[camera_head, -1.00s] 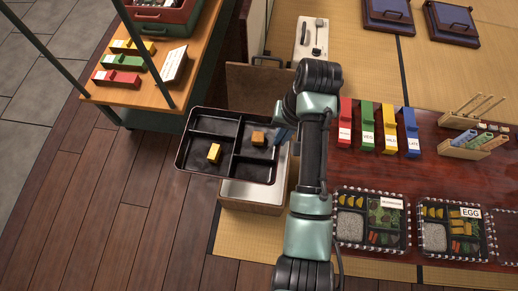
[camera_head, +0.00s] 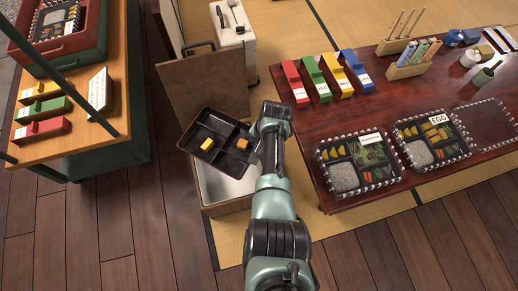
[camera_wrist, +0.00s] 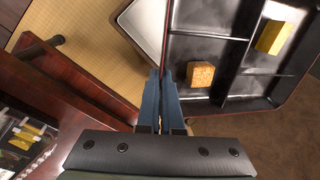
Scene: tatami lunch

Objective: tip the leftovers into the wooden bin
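My gripper (camera_wrist: 163,100) is shut on the side wall of a black divided lunch box (camera_head: 185,122). The box, also in the wrist view (camera_wrist: 205,110), is held above the wooden bin (camera_head: 210,208). A yellow block (camera_head: 207,143) and an orange-brown block (camera_head: 242,144) lie in separate compartments; the wrist view shows the yellow (camera_wrist: 275,37) and the orange-brown one (camera_wrist: 200,74) too. The bin's brown lid (camera_head: 200,85) stands open behind the box. Its pale inside shows below the box. I cannot tell the box's exact tilt. My fingertips are small in the head view.
The dark red table (camera_head: 330,120) on the right holds filled lunch boxes (camera_head: 345,178) and coloured blocks (camera_head: 320,78). A wooden shelf (camera_head: 100,140) stands left. A white case (camera_head: 232,25) is behind the lid. Plank floor is clear at the front left.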

